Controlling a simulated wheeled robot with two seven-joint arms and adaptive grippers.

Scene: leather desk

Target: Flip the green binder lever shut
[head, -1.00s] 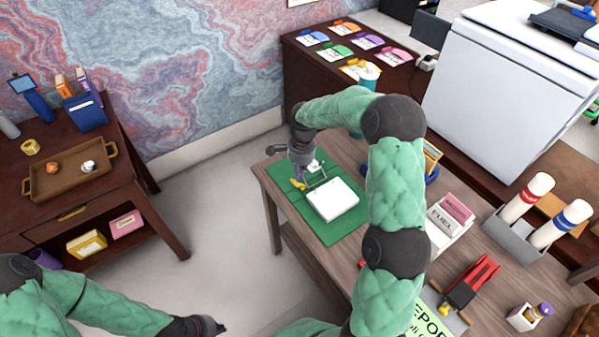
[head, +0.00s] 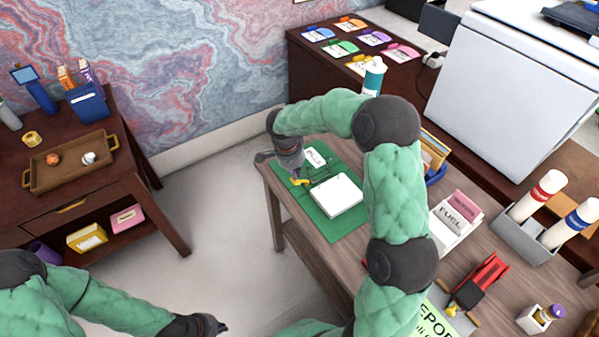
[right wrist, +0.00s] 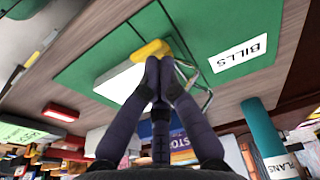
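The green binder (head: 333,227) lies open on the wooden desk, with a white paper stack (head: 337,194) on it and a white label reading BILLS (head: 315,157). It also shows in the right wrist view (right wrist: 204,29). A yellow lever (head: 300,182) sits by the binder's metal rings (right wrist: 203,98); it also shows in the right wrist view (right wrist: 150,50). My right gripper (right wrist: 161,66) has its fingertips together right at the lever; contact is unclear. In the head view the right gripper (head: 292,162) is over the binder's left part. My left gripper (head: 216,327) is low at left, far from the binder.
A blue file holder (head: 436,172), a FUEL box (head: 449,228) and a red-and-black tool (head: 478,283) stand on the desk right of the binder. A teal cylinder (head: 373,77) stands behind. A side table with a tray (head: 38,183) is at left. The floor between is clear.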

